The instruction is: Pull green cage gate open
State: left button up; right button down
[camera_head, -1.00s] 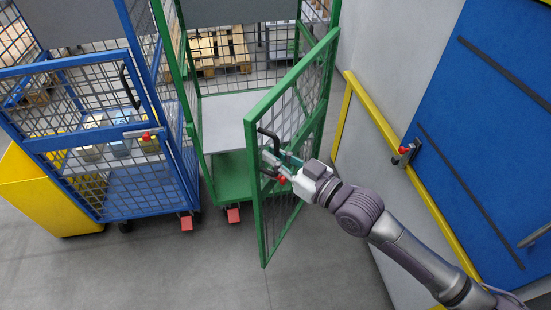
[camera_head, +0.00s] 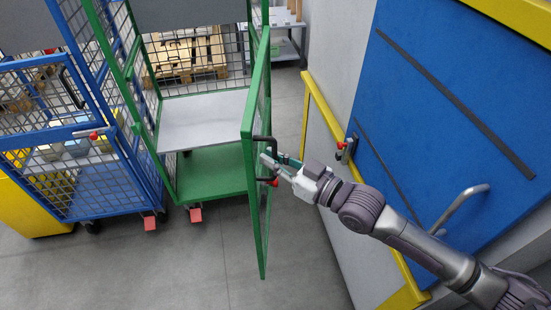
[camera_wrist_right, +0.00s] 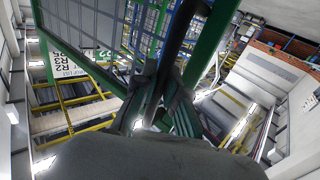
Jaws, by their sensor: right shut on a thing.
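The green cage gate (camera_head: 247,160) stands swung out from the green cage, seen nearly edge-on in the head view. Its black handle (camera_head: 257,141) is on the gate's right face. My right gripper (camera_head: 268,163) is shut on the handle, its arm coming in from the right. In the right wrist view the dark handle bar (camera_wrist_right: 178,40) runs down between the fingers (camera_wrist_right: 168,100), with the gate's mesh to its left. The green cage's interior shows a grey shelf (camera_head: 203,120) and a green base (camera_head: 213,172). My left gripper is out of view.
A blue cage (camera_head: 100,190) with a yellow bin (camera_head: 30,212) stands on the left. A wall with a yellow rail (camera_head: 322,112) and a blue panel (camera_head: 450,110) stands on the right. Grey floor (camera_head: 190,270) in front of the cages is clear.

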jog(key=shift+f, duration=0.1)
dwell(0.3)
jog(key=c, duration=1.2)
grip_release()
jog(key=shift+d, duration=0.1)
jog(key=shift+s, duration=0.1)
jog(key=v, duration=1.2)
